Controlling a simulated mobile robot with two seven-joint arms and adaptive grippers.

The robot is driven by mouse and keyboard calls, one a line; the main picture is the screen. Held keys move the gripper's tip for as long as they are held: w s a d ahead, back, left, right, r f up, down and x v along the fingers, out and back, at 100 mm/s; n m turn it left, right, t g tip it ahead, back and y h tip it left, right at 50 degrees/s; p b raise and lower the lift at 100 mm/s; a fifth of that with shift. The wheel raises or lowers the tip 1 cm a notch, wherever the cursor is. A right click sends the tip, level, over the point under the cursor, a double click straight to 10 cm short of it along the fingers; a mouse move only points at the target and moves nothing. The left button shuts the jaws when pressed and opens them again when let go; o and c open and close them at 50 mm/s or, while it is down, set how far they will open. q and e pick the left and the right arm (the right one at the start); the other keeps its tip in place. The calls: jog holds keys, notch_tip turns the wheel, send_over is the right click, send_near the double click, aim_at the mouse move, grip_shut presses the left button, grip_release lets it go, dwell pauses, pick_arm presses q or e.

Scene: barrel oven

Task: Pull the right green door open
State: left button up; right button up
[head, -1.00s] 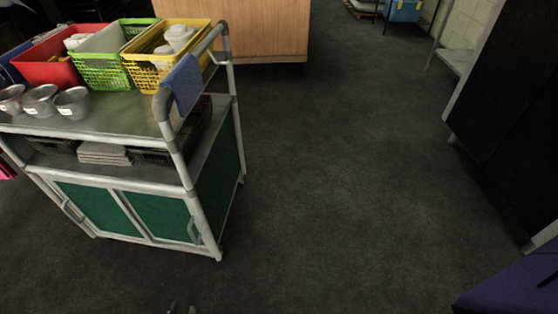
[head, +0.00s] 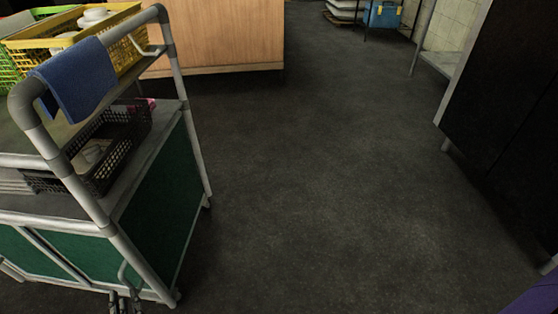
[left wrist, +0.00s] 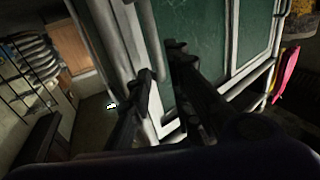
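The right green door (head: 88,254) is low on the cart's front, at the left of the head view, and looks shut. Its grey bar handle (head: 124,274) is near the cart's right corner post. My left gripper (head: 125,303) is at the bottom edge, close to the handle's lower end. In the left wrist view, the gripper (left wrist: 163,75) is open, its dark fingers apart, with a grey bar between or just behind them. I cannot tell if they touch it. The green door (left wrist: 212,40) shows beyond the fingers. My right gripper is out of view.
The cart's top holds a yellow basket (head: 75,35) and a blue cloth (head: 80,78) over its rail. A black basket (head: 105,150) is on the shelf below. Open floor (head: 320,190) lies right of the cart; a dark cabinet (head: 505,110) stands at the right.

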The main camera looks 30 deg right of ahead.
aim_at(125, 283)
pick_arm(q)
jog(key=w+b, duration=0.1)
jog(key=w, duration=0.5)
jog(key=shift+a+f+b, duration=0.1)
jog(key=shift+b, duration=0.2)
jog(key=shift+w, duration=0.1)
jog(key=shift+c, duration=0.2)
grip_shut()
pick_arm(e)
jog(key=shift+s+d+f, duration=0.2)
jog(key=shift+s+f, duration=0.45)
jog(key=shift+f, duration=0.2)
